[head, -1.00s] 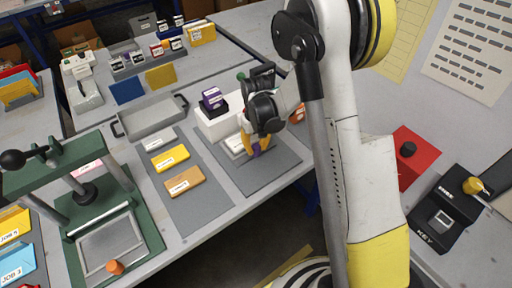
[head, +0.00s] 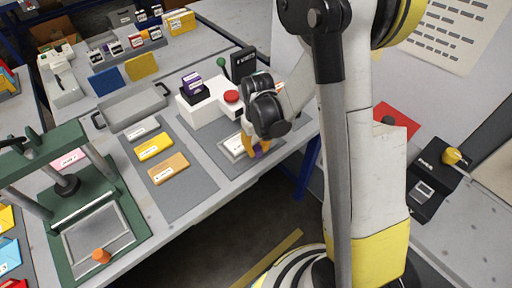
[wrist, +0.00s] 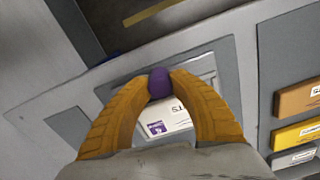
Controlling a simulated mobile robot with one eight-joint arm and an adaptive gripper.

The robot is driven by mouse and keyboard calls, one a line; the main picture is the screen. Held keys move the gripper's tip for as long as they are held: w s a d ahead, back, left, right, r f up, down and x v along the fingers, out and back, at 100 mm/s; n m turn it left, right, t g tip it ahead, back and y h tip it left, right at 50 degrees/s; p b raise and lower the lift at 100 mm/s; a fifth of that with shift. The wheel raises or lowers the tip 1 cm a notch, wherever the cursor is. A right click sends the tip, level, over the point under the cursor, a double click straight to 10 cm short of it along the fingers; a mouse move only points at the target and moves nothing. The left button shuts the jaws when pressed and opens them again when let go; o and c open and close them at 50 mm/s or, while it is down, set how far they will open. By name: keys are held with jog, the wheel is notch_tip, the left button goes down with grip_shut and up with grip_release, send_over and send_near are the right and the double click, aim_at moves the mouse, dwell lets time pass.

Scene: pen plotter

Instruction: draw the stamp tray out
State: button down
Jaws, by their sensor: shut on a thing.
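The stamp tray (head: 232,146) is a shallow pale tray lying low over the grey mat, in front of the white stamping machine (head: 202,112). In the wrist view the tray (wrist: 205,68) shows between and beyond my fingers, with a white card (wrist: 168,124) bearing a purple mark. My gripper (head: 260,152) is at the tray's front end. In the wrist view my gripper (wrist: 158,78) has its yellow fingertips closed on a round purple knob (wrist: 158,88). The knob's join to the tray is hidden.
A purple stamp (head: 193,83) and a red button (head: 232,97) sit on the machine. Orange (head: 168,168) and yellow (head: 154,147) blocks lie on a mat to the left. A green press (head: 95,205) stands at the front left. The floor lies open past the table's front edge.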

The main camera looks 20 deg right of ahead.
jog(key=c, duration=1.1)
grip_release()
jog(key=shift+s+d, duration=0.1)
jog(key=shift+s, duration=0.2)
jog(key=shift+w, duration=0.1)
notch_tip(320, 180, up, 12)
